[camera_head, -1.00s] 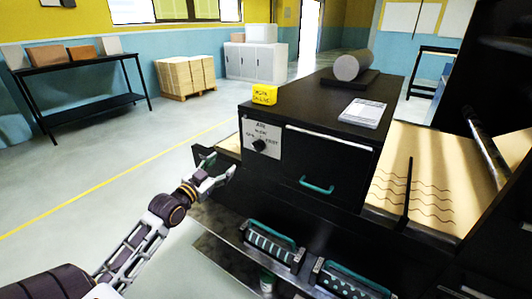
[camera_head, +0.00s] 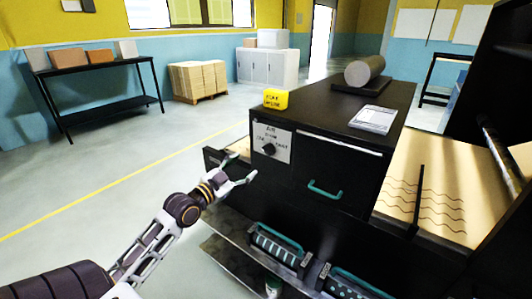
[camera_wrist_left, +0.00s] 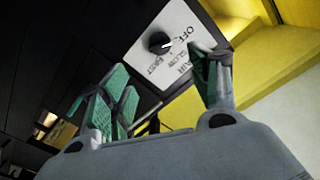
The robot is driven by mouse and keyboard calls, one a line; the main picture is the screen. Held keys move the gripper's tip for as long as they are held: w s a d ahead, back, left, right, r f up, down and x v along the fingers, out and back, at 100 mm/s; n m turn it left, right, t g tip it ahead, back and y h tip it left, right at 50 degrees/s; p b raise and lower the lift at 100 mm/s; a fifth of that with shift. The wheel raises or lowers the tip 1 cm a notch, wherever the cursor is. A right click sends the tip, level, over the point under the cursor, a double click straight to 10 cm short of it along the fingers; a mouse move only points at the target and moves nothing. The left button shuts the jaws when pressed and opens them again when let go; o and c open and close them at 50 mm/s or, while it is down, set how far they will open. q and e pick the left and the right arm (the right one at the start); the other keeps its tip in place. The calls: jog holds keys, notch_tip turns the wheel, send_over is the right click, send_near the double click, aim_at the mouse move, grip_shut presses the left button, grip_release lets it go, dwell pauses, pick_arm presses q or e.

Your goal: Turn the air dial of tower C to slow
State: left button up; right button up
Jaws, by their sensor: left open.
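The air dial (camera_head: 269,149) is a black knob on a white label plate (camera_head: 282,142) on the front of a black cabinet (camera_head: 330,150). In the left wrist view the dial (camera_wrist_left: 159,42) sits near the words OFF, SLOW, FAST and AIR; I cannot tell which its pointer marks. My left gripper (camera_head: 243,167) is open and empty, just left of the dial and apart from it. In the left wrist view its green-padded fingers (camera_wrist_left: 165,80) are spread below the dial. My right gripper is not in view.
A teal handle (camera_head: 325,190) projects from the cabinet front right of the dial. A yellow block (camera_head: 276,99), a paper pad (camera_head: 373,119) and a grey roll (camera_head: 364,70) are on top. Teal-handled units (camera_head: 275,245) stand below.

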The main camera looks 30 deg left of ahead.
pick_arm(q)
jog(key=shift+w, duration=0.15)
jog(key=p, duration=0.2)
send_near(265, 152)
jog(key=shift+w+d+r, duration=0.1)
jog(key=shift+w, duration=1)
jog(key=shift+w+d, duration=0.15)
jog(key=shift+w, duration=1)
jog(key=shift+w+d+p, duration=0.1)
jog(key=shift+w+p, duration=0.05)
jog(key=shift+w, duration=1.3)
jog(key=shift+w+d+p, duration=0.15)
jog(key=shift+w, duration=1.35)
jog(key=c, duration=1)
